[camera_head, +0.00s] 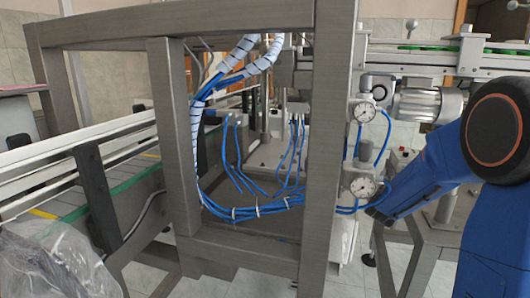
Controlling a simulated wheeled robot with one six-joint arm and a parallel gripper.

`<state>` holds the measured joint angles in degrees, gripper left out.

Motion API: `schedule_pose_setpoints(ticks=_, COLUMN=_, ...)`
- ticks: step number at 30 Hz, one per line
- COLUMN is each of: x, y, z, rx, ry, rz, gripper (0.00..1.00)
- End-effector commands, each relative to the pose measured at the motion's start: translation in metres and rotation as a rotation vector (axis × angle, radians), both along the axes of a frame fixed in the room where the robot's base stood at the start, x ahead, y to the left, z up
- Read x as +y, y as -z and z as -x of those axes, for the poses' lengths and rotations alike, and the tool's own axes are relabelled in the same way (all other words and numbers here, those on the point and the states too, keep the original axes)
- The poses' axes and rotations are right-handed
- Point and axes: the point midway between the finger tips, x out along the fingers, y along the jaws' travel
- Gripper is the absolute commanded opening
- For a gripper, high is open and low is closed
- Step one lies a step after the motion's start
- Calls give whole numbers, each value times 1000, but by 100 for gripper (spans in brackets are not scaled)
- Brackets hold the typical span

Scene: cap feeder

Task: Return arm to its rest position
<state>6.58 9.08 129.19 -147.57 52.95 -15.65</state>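My blue arm (440,160) comes in from the right edge, with a large dark round joint cap at the upper right. It slants down and to the left to a small dark end (379,216) beside the right post of the machine frame. The fingers cannot be made out there, so I cannot tell whether my gripper is open or shut. I see no object held at that end.
A grey metal machine frame (171,140) fills the middle, with blue hoses (240,209) inside. Two pressure gauges (364,112) (363,187) sit close to my arm. A conveyor (75,205) and clear plastic bag (55,265) are at left. A motor (428,104) is behind.

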Motion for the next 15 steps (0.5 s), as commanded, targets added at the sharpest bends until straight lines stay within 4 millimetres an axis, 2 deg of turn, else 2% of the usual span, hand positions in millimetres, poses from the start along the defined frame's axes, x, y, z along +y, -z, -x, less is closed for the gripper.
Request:
schedule_pose_setpoints(ticks=8, x=-19, y=-22, z=41, rx=-75, ry=125, rz=-132, gripper=39)
schedule_pose_setpoints(ticks=11, x=-27, y=-30, z=63, rx=-113, ry=189, rz=-204, gripper=39)
schedule_pose_setpoints(ticks=15, x=-40, y=-41, z=108, rx=-190, ry=309, rz=-347, gripper=39)
